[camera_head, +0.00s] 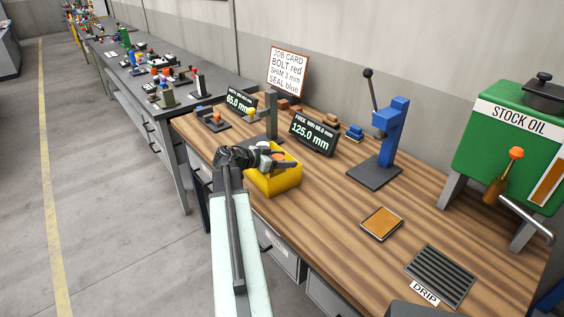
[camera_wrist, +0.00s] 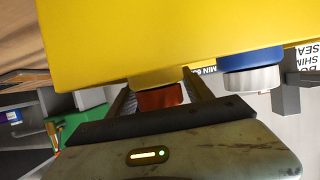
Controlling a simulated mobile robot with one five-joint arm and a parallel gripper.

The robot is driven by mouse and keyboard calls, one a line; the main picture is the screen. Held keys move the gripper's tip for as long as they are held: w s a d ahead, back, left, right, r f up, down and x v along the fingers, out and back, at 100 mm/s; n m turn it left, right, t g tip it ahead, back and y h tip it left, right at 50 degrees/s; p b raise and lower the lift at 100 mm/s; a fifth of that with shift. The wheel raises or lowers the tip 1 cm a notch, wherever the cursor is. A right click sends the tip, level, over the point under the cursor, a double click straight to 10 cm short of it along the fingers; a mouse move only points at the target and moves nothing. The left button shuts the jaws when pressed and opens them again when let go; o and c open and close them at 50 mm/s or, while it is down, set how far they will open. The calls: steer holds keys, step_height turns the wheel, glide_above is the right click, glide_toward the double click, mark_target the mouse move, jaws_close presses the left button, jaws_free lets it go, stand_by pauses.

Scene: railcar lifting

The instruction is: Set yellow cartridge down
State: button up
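My gripper (camera_head: 283,160) is at the yellow bin (camera_head: 276,184) at the left front of the wooden bench. In the wrist view the yellow bin's wall (camera_wrist: 160,35) fills the top of the picture, which looks upside down. The yellow cartridge shows there as a yellow collar (camera_wrist: 156,78) with a reddish-brown end, between my two fingers (camera_wrist: 158,80). The fingertips appear to touch both sides of the collar. The rest of the cartridge is hidden behind the bin wall. A blue cartridge (camera_wrist: 252,60) with a pale end is beside it, also partly hidden.
A display reading 125.0 mm (camera_head: 313,134) stands behind the bin, with a dark upright post (camera_head: 271,118) to its left. A blue press (camera_head: 388,140) stands farther right. An orange-topped pad (camera_head: 382,223) and a drip grate (camera_head: 440,275) lie on the bench, with bare wood between.

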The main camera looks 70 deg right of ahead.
steer(key=shift+r, duration=0.15)
steer(key=shift+w+a+r+p, duration=0.15)
steer(key=shift+a+r+p, duration=0.1)
steer(key=shift+p, duration=0.1)
steer(key=p+v, duration=0.4)
steer(key=v, duration=0.7)
steer(key=shift+w+a, duration=0.1)
steer(key=shift+a, duration=0.05)
